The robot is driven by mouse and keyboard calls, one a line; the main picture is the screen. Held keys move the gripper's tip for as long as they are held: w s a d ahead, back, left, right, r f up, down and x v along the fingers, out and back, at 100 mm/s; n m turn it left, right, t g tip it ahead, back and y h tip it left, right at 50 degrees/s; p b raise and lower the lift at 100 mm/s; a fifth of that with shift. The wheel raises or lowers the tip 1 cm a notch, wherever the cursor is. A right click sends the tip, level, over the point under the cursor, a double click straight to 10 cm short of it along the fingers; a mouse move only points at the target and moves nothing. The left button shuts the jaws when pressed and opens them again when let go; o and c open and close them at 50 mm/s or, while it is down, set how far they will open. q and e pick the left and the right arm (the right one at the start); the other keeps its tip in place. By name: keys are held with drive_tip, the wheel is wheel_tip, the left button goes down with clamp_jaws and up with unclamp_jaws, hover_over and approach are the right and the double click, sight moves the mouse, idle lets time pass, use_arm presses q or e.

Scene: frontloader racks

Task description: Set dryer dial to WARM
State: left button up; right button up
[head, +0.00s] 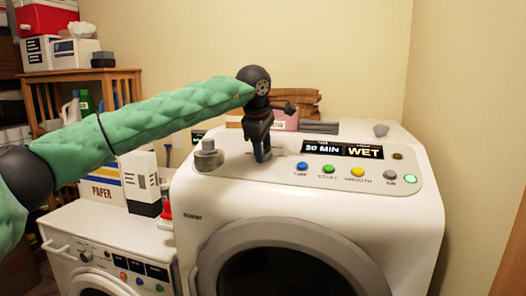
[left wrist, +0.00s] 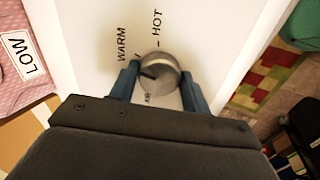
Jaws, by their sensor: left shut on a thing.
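The dryer (head: 310,200) is a white front-loader with a sloping top panel. In the left wrist view its round metal dial (left wrist: 158,73) sits between the two blue fingers of my left gripper (left wrist: 160,77), shut on it. WARM, HOT and part of a third label, seemingly AIR, are printed around the dial. A dark mark on the dial points left, a little below the WARM tick. In the head view my left gripper (head: 262,152) reaches down onto the panel and hides the dial. My right gripper is not in view.
The dryer's display (head: 343,150) reads 30 MIN and WET, above a row of buttons. A grey knob-like thing (head: 208,155) stands left of my gripper. A pink box (head: 285,120) is behind. A second white washer (head: 105,250) with boxes stands at lower left.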

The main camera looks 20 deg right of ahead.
use_arm(q)
drive_tip(key=shift+m, duration=0.8)
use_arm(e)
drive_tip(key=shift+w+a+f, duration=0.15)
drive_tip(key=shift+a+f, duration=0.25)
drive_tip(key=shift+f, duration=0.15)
use_arm(q)
drive_tip(key=shift+m, duration=0.3)
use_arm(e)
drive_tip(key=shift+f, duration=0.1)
use_arm(q)
drive_tip(key=o, duration=1)
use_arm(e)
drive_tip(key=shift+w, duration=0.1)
use_arm(q)
drive_tip(key=b+v, duration=0.2)
drive_tip(key=v, duration=0.5)
drive_tip(key=shift+s+r, duration=0.1)
drive_tip(key=shift+r, duration=0.3)
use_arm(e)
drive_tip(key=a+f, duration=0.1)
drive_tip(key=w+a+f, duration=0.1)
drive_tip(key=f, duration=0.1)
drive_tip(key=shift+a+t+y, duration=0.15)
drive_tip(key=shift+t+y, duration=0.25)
